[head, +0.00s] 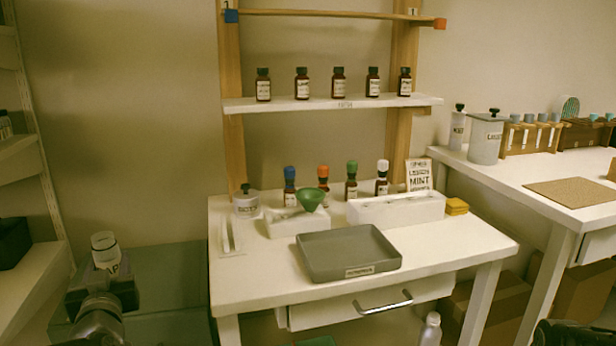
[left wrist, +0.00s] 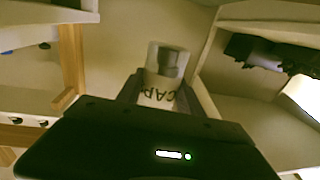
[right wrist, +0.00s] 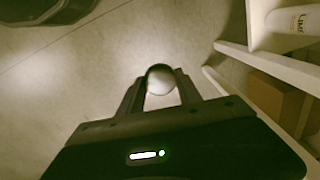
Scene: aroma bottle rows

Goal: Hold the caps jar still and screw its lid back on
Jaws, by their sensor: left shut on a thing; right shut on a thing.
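The caps jar (head: 105,250) is a pale, open-topped jar at the lower left of the head view, apart from the tables. In the left wrist view the jar (left wrist: 160,92), with "CAP" readable upside down, sits between the fingers of my left gripper (left wrist: 159,98), which is shut on it. My right gripper (right wrist: 160,92) is shut on a round, pale thing with a dark edge, which looks like the lid (right wrist: 160,80). The right gripper's fingers do not show in the head view. The lid and jar are apart.
The white table (head: 450,250) holds a grey tray (head: 350,262), a green funnel (head: 310,199), several colour-capped bottles and a knobbed jar (head: 246,205). A shelf (head: 330,104) with brown bottles stands above. A side table (head: 500,178) is at right. White shelves (head: 30,270) stand at left.

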